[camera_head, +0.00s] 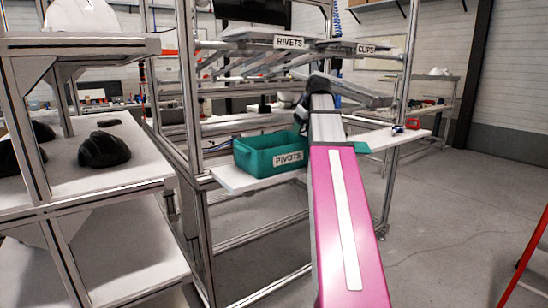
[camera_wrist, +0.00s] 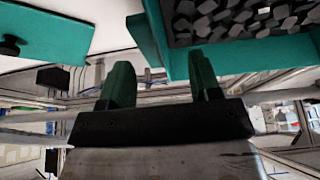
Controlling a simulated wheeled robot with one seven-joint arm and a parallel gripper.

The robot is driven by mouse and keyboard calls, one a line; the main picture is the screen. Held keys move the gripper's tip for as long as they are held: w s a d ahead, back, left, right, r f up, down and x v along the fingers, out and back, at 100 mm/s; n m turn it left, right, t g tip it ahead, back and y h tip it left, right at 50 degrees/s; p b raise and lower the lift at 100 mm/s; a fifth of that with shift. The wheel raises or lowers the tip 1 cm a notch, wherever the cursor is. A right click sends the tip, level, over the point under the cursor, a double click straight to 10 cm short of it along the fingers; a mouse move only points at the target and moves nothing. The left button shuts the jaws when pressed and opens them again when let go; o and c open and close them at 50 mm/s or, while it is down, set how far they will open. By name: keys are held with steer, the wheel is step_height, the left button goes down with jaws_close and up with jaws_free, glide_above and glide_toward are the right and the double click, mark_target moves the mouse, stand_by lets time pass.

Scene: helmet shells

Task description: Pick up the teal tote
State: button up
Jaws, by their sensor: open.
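The teal tote (camera_head: 262,158), labelled PIVOTS, sits upright on a white shelf in the head view, just left of my arm. In the wrist view, a teal container (camera_wrist: 232,57), apparently this tote, fills the top right and holds many dark grey pieces. My gripper (camera_wrist: 160,78) is open, with its two green fingers apart and nothing visible between them. The right finger is close to the teal wall in the picture; I cannot tell whether they touch. In the head view my arm hides the gripper's fingers.
A flat teal piece (camera_wrist: 45,32) with a dark knob lies at the wrist view's top left. The white shelf (camera_head: 232,180) carries small red and blue items (camera_head: 405,127) at right. RIVETS (camera_head: 289,42) and CLIPS labels mark the rack above. A helmet-shell rack (camera_head: 100,180) stands left.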

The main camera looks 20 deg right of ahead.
mark_target(301, 139)
steer(key=shift+d+x, duration=0.2)
steer(key=shift+x, duration=1.2)
steer(key=shift+d+x, duration=0.2)
steer(key=shift+x, duration=1.25)
steer(key=shift+w, duration=0.15)
steer(key=c, duration=1)
jaws_close()
steer(key=shift+r, duration=0.15)
